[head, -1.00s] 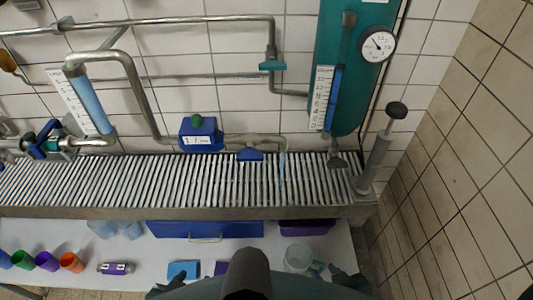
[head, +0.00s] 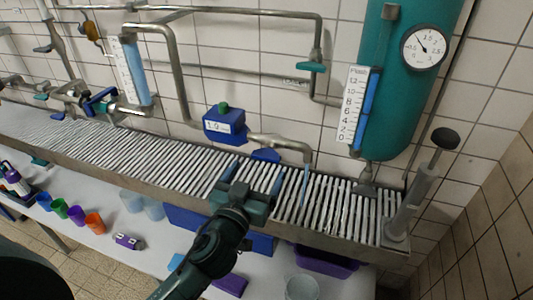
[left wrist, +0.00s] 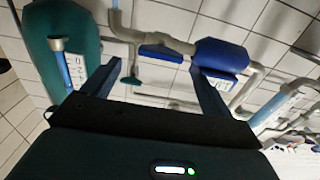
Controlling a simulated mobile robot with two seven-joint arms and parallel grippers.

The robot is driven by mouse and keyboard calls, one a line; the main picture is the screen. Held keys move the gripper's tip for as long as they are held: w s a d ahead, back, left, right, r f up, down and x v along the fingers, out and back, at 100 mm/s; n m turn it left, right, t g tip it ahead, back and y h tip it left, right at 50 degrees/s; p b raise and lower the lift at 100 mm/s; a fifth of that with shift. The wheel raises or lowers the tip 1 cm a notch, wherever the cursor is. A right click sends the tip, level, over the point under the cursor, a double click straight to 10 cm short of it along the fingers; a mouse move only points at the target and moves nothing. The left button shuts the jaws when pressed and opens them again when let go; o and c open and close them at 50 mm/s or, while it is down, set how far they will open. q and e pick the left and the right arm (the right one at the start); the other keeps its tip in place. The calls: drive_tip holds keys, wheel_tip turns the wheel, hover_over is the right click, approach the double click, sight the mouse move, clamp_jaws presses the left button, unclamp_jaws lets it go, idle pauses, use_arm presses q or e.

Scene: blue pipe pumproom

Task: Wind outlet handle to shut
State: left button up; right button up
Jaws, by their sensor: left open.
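The blue outlet handle (head: 265,155) sits on the metal outlet pipe (head: 285,143), right of the blue meter box (head: 225,124). A thin bluish stream of water (head: 305,184) falls from the pipe's end onto the slatted grate. My left gripper (head: 252,174) is open and empty, its fingers pointing to the wall just below and in front of the handle. I see no contact. In the left wrist view the handle (left wrist: 160,52) and meter box (left wrist: 221,55) show beyond the open fingers (left wrist: 152,88). My right gripper is not in view.
The slatted grate (head: 130,150) runs along the wall under the pipes. A teal tank (head: 392,110) with a gauge (head: 424,47) and a grey hand pump (head: 415,195) stand at the right. A teal valve handle (head: 311,67) is above. Cups and boxes lie on the lower shelf.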

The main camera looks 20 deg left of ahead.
sight(264, 159)
use_arm(q)
drive_tip(key=w, duration=0.7)
drive_tip(key=shift+w+d+p, duration=0.1)
drive_tip(key=shift+w+p, duration=0.05)
drive_tip(key=shift+p, duration=0.25)
drive_tip(key=shift+c, duration=0.4)
drive_tip(key=c, duration=0.9)
